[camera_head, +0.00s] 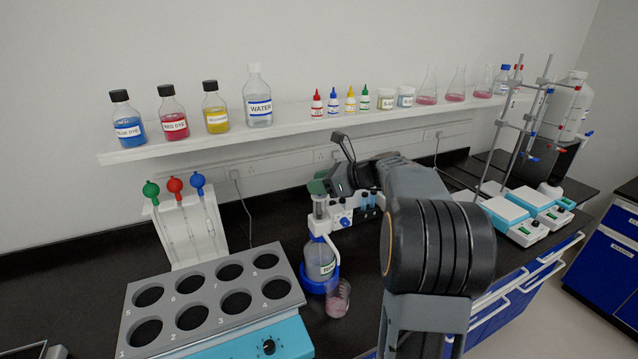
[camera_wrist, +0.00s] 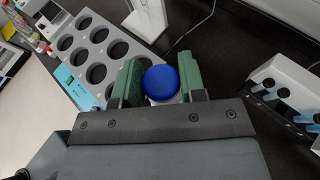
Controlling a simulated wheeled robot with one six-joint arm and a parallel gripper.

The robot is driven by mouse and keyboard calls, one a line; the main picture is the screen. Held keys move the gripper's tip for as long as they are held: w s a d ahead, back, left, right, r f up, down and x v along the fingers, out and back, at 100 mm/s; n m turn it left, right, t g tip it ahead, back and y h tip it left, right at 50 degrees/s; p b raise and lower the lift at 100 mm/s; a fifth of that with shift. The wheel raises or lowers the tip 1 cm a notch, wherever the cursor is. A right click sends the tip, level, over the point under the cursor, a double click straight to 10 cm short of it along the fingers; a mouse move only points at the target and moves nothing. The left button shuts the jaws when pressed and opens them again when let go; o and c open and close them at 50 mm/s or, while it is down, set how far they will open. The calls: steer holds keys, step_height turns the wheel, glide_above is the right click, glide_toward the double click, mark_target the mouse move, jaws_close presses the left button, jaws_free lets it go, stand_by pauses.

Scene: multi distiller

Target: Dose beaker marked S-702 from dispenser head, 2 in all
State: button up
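The dispenser bottle (camera_head: 320,262) stands upright in a blue ring on the black bench, with a white dispenser head (camera_head: 319,222) on top. A small beaker (camera_head: 338,298) with a little pinkish content stands at its front right; I cannot read a marking on it. My gripper (camera_head: 317,187) is at the top of the dispenser head, partly hidden by my arm. In the wrist view, its green fingers (camera_wrist: 161,84) sit on both sides of the head's round blue knob (camera_wrist: 162,82) and appear to clamp it. The lower dispenser is hidden there.
A grey block (camera_head: 215,300) with numbered empty holes stands left of the dispenser. A white rack (camera_head: 190,228) with coloured-bulb pipettes is behind it. A wall shelf (camera_head: 300,127) holds bottles and flasks. Blue-topped devices (camera_head: 525,212) and stands are at right.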

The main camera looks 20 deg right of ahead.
jaws_close()
step_height(320, 180, up, 2)
steer(key=shift+r+p, duration=0.2)
steer(key=shift+p, duration=1)
steer(key=shift+f, duration=0.15)
steer(key=shift+o, duration=2.2)
jaws_free()
steer(key=b+v, duration=0.2)
steer(key=v, duration=1.2)
steer(key=shift+a, duration=0.1)
